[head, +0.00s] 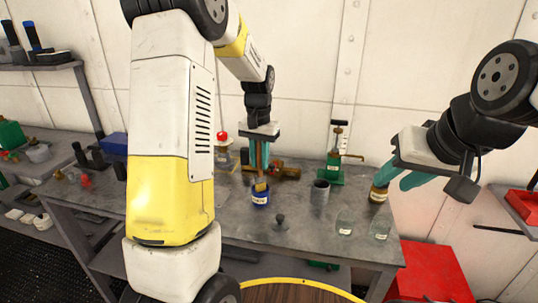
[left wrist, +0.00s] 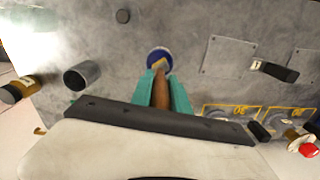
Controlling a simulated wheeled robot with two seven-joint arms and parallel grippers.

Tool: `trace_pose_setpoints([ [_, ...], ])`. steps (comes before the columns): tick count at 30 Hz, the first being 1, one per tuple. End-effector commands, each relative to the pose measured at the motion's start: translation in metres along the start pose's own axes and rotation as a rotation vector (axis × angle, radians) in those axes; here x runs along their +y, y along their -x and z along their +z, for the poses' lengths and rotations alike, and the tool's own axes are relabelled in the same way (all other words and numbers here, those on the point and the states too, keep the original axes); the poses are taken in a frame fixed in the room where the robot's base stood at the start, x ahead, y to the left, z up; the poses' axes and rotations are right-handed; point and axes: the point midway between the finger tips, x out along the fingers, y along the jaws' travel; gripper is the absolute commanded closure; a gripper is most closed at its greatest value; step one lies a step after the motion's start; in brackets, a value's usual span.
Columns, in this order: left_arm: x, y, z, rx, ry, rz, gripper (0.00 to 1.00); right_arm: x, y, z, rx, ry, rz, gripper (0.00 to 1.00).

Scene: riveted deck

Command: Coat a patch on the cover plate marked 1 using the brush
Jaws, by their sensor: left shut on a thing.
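My left gripper (head: 260,165) is shut on the brush (left wrist: 161,92), whose brown handle shows between the teal fingers (left wrist: 162,88) in the left wrist view. The brush points down, its tip at the mouth of a blue pot (head: 261,198); the pot also shows in the left wrist view (left wrist: 152,53). How deep the tip sits is unclear. Two flat grey plates, a nearer one (left wrist: 227,68) and one at the right edge (left wrist: 307,65), lie on the bench in the left wrist view; I can read no number on either. My right gripper (head: 396,180) is open and empty, beside a brown jar (head: 379,193).
A green stand (head: 331,170) is behind. A black-handled tool (left wrist: 275,71) lies by the plates. Yellow-outlined areas (left wrist: 232,106) lie near the gripper.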

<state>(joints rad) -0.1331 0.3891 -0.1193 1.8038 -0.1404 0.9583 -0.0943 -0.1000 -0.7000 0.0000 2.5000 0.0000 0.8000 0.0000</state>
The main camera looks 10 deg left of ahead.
Motion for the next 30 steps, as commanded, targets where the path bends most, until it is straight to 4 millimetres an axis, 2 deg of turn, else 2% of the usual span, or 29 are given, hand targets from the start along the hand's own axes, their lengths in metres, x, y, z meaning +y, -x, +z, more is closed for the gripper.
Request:
trace_pose_setpoints([
  [14, 0.0, -0.001, 0.0, -0.003, 0.0, 0.0, 1.0, 0.0, 0.0, 0.0, 0.0, 0.0, 0.0, 0.64],
  [30, 0.0, 0.042, 0.0, 0.001, 0.0, 0.0, 1.0, 0.0, 0.0, 0.0, 0.0, 0.0, 0.0, 0.64],
])
